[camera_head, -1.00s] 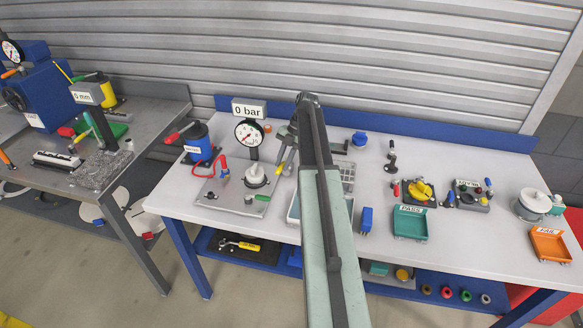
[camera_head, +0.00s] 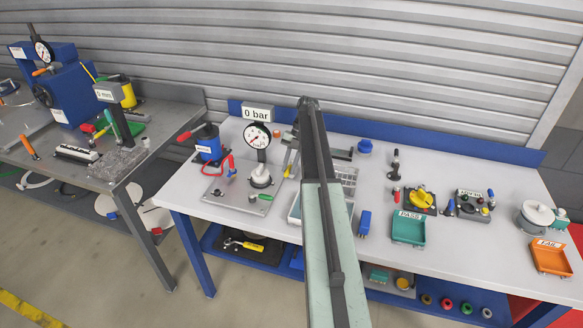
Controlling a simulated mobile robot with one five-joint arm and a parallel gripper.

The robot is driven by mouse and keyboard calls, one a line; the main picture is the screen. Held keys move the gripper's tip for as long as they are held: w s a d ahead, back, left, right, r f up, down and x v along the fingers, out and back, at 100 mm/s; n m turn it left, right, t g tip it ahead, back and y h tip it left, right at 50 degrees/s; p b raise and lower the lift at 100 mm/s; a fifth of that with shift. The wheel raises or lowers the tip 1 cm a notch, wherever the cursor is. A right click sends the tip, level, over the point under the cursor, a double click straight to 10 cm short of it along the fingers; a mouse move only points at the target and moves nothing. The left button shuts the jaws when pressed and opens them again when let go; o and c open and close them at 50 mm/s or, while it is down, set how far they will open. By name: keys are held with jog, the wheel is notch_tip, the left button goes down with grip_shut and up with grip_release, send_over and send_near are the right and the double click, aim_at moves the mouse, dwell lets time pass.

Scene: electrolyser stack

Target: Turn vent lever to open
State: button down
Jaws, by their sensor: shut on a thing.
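The test plate (camera_head: 222,193) lies on the white table under the "0 bar" sign (camera_head: 257,114) and the round gauge (camera_head: 257,136). It carries a red-handled fitting (camera_head: 230,170), a pale round knob (camera_head: 261,176) and a small green-ended lever (camera_head: 264,196). I cannot tell which of these is the vent lever. My gripper (camera_head: 289,160) is just right of the gauge, partly behind my arm, pointing down. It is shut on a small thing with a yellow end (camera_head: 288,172). The arm hides most of the grip, and contact with the plate cannot be told.
A blue pump (camera_head: 208,146) with a red handle stands left of the gauge. A grey tray (camera_head: 348,180) lies partly behind my arm. A green PASS tray (camera_head: 408,228) and an orange FAIL tray (camera_head: 551,257) stand to the right. The left grey bench (camera_head: 68,170) holds several tools.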

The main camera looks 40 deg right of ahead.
jog(key=shift+w+d, duration=0.1)
jog(key=shift+d, duration=0.05)
jog(key=c, duration=1.3)
grip_release()
jog(key=p+v, duration=0.7)
jog(key=shift+r, duration=0.4)
jog(key=shift+d, duration=0.1)
